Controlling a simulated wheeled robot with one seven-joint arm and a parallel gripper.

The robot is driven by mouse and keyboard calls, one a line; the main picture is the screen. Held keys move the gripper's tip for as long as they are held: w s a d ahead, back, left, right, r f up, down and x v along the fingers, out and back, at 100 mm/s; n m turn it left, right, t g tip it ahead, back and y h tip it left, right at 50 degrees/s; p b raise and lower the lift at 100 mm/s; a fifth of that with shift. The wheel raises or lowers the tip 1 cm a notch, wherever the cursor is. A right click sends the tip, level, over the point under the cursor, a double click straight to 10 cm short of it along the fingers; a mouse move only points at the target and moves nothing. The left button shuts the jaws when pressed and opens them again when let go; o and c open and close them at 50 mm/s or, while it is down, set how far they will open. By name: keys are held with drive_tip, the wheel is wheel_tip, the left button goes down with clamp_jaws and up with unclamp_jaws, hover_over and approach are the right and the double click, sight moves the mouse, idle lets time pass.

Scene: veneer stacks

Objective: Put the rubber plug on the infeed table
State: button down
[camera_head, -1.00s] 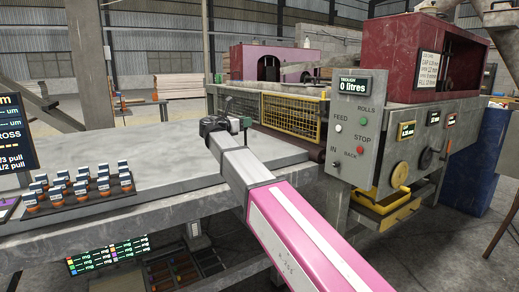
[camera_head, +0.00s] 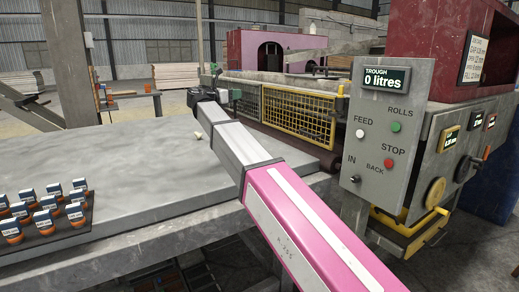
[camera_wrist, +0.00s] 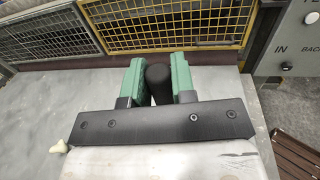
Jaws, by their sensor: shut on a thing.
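My gripper (camera_head: 222,95) reaches out over the far part of the grey table (camera_head: 110,165), which I take as the infeed table, close to the rollers. In the wrist view my gripper (camera_wrist: 157,80) has its two green fingers shut on a black round-ended plug (camera_wrist: 159,88). The plug stands between the fingers. The table's grey top also shows in the wrist view (camera_wrist: 30,115), below and around the gripper. I cannot tell whether the plug touches the table. In the head view the plug is not clearly visible.
A small pale object (camera_head: 198,135) lies on the table beside my arm; it also shows in the wrist view (camera_wrist: 58,146). Several orange-and-blue pots (camera_head: 45,218) stand at the left. A yellow mesh guard (camera_head: 300,110) and control panel (camera_head: 384,130) are close ahead and right. The middle tabletop is clear.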

sight(235, 114)
drive_tip(key=w+d+f, duration=0.6)
drive_tip(key=d+f, duration=0.4)
drive_tip(key=f, duration=0.1)
drive_tip(key=shift+w, duration=0.2)
drive_tip(key=c, duration=0.9)
unclamp_jaws()
drive_tip(key=shift+c, duration=0.2)
drive_tip(key=v, duration=1.2)
drive_tip(key=shift+s, duration=0.1)
